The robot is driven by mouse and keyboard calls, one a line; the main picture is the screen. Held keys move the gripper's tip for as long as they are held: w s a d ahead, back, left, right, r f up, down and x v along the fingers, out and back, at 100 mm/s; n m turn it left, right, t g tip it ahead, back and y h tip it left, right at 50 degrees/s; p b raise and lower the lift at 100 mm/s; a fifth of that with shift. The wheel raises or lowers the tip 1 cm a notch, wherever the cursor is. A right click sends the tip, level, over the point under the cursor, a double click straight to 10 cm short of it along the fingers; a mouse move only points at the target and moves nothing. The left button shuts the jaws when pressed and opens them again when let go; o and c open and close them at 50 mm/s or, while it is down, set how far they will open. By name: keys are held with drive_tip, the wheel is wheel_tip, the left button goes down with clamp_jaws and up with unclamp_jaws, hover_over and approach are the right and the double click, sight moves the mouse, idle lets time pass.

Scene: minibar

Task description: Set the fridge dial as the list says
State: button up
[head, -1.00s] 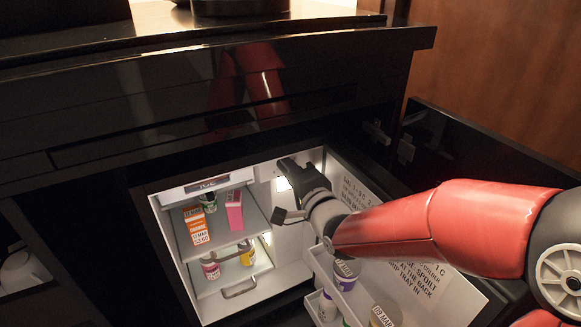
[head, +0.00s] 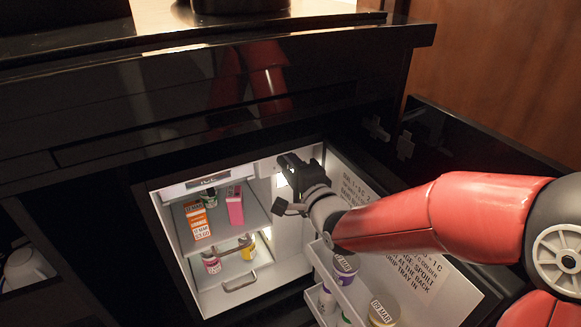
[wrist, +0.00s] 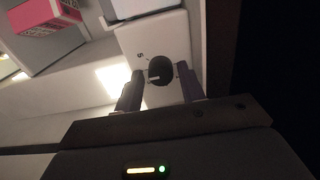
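The fridge dial (wrist: 161,70) is a round black knob with a pale pointer mark on a white housing, with a "5" printed at its upper left in the wrist view. The pointer mark lies towards the left. My gripper (wrist: 160,72) is open, with one finger on each side of the dial and small gaps visible; depth and contact are hard to judge. In the head view my gripper (head: 294,170) is at the fridge's upper right inner wall and hides the dial. A printed notice (head: 372,195) is on the open door's inner side; its text is only partly legible.
The open fridge holds an orange carton (head: 197,220), a pink box (head: 235,205) and small containers on its shelves. Door racks (head: 330,272) hold several tubs and bottles below my arm. A lit lamp panel (wrist: 115,82) is left of the dial.

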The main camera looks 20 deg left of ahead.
drive_tip(key=shift+o, duration=0.8)
drive_tip(key=v, duration=0.7)
drive_tip(key=shift+s+d+p, duration=0.25)
drive_tip(key=shift+d+p, duration=0.1)
drive_tip(key=shift+p, duration=0.1)
drive_tip(key=shift+s, duration=0.1)
